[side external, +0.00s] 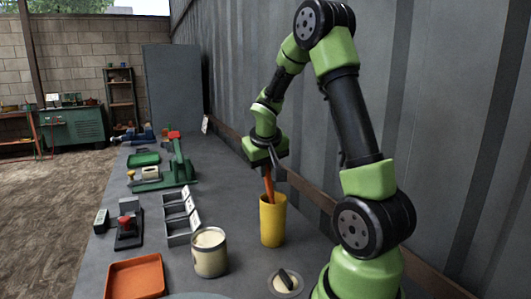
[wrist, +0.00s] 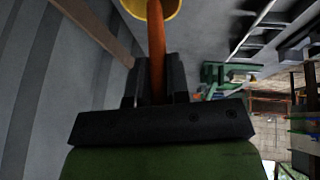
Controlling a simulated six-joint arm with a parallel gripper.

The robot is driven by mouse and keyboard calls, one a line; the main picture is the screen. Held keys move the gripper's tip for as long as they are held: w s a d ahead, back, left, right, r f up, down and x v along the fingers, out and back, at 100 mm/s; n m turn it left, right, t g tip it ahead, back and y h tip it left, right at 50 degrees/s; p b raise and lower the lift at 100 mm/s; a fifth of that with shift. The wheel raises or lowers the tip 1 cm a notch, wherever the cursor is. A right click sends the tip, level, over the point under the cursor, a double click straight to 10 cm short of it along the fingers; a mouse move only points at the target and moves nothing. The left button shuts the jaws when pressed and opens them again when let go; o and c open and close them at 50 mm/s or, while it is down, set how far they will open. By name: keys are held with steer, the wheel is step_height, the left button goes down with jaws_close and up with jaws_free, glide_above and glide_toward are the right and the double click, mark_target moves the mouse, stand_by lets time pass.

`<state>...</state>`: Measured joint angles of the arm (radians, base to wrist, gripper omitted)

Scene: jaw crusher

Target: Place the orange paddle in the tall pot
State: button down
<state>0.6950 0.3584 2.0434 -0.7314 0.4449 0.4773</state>
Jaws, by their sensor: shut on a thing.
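The orange paddle (side external: 268,183) is held in my gripper (side external: 267,165), which is shut on its upper part. It hangs down, slightly tilted, with its lower end at or just inside the mouth of the tall yellow pot (side external: 272,222). In the wrist view the paddle (wrist: 156,45) runs between the two dark fingers (wrist: 157,80) towards the yellow rim of the pot (wrist: 170,8). The pot stands upright on the grey bench. Its inside is hidden, so I cannot tell how deep the paddle's end sits.
A cream-filled tin (side external: 209,254) stands left of the pot. A round dish with a dark handle (side external: 285,282) lies in front. An orange tray (side external: 135,278), grey bins (side external: 180,217) and a green press (side external: 170,172) are further left. The corrugated wall (side external: 440,100) is close on the right.

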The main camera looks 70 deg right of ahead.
steer(key=shift+f, duration=1.3)
steer(key=c, duration=1)
jaws_free()
steer(key=a, duration=0.1)
steer(key=s+a, duration=0.1)
steer(key=a, duration=0.2)
steer(key=shift+s+a, duration=0.1)
steer(key=shift+s, duration=0.2)
